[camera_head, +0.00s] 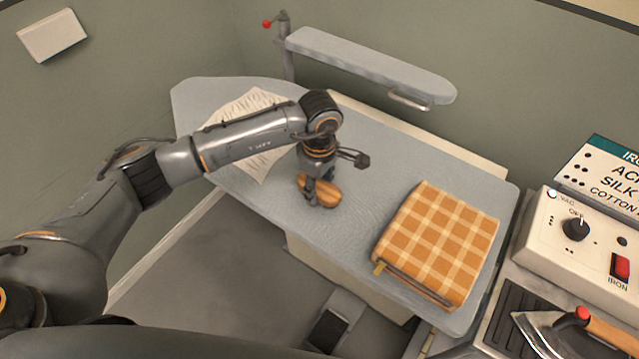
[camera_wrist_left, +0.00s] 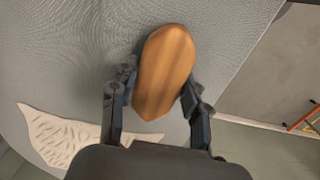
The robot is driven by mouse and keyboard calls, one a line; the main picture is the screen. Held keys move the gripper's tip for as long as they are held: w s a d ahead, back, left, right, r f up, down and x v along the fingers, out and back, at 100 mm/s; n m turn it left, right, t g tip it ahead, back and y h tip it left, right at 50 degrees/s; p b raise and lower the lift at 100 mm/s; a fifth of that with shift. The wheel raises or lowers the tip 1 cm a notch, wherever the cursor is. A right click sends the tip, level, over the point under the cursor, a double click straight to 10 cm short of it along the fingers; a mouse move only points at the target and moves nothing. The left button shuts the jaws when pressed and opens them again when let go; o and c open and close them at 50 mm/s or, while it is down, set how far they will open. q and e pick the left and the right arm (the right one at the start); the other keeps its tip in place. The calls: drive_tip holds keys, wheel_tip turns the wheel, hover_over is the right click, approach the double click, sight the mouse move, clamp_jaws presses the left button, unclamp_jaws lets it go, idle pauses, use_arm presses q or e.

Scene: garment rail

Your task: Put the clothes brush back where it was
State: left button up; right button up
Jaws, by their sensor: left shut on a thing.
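The clothes brush (camera_head: 328,194) has an oval wooden back and is at the front edge of the grey ironing board (camera_head: 300,228), left of the folded cloth. My left gripper (camera_head: 316,195) points down at it and is shut on it. In the left wrist view the brush (camera_wrist_left: 165,70) sits between the two fingers of the left gripper (camera_wrist_left: 157,100), over the grey board cover. I cannot tell whether the brush touches the board. My right gripper is not in view.
A folded orange checked cloth (camera_head: 440,240) lies on the board's right. A patterned paper or cloth (camera_head: 245,120) lies at the back left, partly behind my arm. A narrow sleeve board (camera_head: 370,65) overhangs the back. A control box (camera_head: 590,240) and an iron (camera_head: 570,335) stand at the right.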

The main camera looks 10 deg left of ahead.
sight(320, 187)
use_arm(q)
drive_tip(key=shift+f, duration=0.15)
drive_tip(key=shift+f, duration=0.1)
drive_tip(key=o, duration=1.1)
drive_tip(key=shift+r, duration=0.2)
drive_tip(key=shift+w+r, duration=0.1)
drive_tip(key=shift+r, duration=0.3)
wheel_tip(320, 187, up, 11)
drive_tip(key=b, duration=0.3)
